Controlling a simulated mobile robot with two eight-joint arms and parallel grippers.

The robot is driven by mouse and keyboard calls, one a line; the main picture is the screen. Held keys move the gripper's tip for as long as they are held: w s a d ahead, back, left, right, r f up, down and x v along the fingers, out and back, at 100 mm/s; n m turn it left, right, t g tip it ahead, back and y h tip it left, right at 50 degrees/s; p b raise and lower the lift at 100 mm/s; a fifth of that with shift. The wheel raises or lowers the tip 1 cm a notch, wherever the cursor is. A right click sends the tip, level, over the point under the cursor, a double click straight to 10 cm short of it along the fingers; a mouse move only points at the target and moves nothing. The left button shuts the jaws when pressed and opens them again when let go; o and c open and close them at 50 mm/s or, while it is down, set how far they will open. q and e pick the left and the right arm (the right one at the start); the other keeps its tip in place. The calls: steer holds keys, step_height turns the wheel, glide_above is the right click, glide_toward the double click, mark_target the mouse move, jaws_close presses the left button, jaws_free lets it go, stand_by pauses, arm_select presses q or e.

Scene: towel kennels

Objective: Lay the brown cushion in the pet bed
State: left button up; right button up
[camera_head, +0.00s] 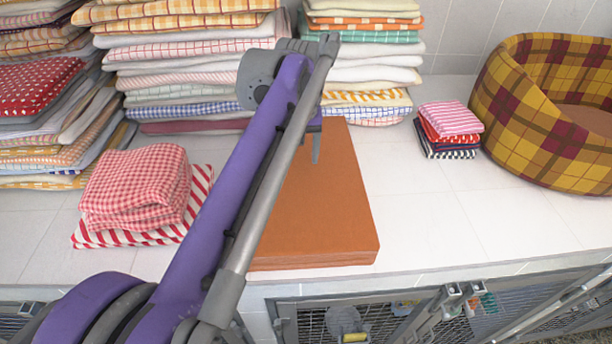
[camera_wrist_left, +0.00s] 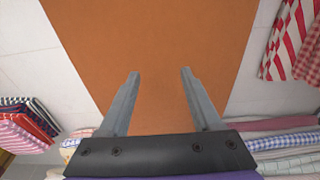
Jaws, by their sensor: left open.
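The brown cushion (camera_head: 318,215) lies flat on the white tiled counter, its front edge close to the counter's front. My left arm crosses in front of its left part. In the left wrist view my left gripper (camera_wrist_left: 160,73) is open and empty, both fingers spread over the brown cushion (camera_wrist_left: 150,35). I cannot tell whether they touch it. The yellow and maroon plaid pet bed (camera_head: 540,130) stands at the right, empty where visible. My right gripper is not in view.
Tall stacks of folded towels (camera_head: 365,60) line the back and left. A red checked towel pile (camera_head: 140,185) lies left of the cushion. A small folded pile (camera_head: 450,120) sits between cushion and bed. Wire kennels (camera_head: 400,310) are below.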

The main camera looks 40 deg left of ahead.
mark_target(302, 170)
arm_select(q)
step_height(302, 170, down, 2)
steer(key=shift+w+a+f, duration=0.1)
steer(key=shift+w, duration=0.05)
steer(key=shift+w+a+f, duration=0.1)
steer(key=shift+w+f, duration=0.15)
steer(key=shift+f, duration=0.6)
steer(key=shift+w+a+f, duration=0.1)
steer(key=shift+w+f, duration=0.1)
steer(key=shift+f, duration=0.7)
steer(key=shift+w+a+f, duration=0.1)
steer(key=shift+w+f, duration=0.15)
steer(key=shift+f, duration=0.6)
jaws_close()
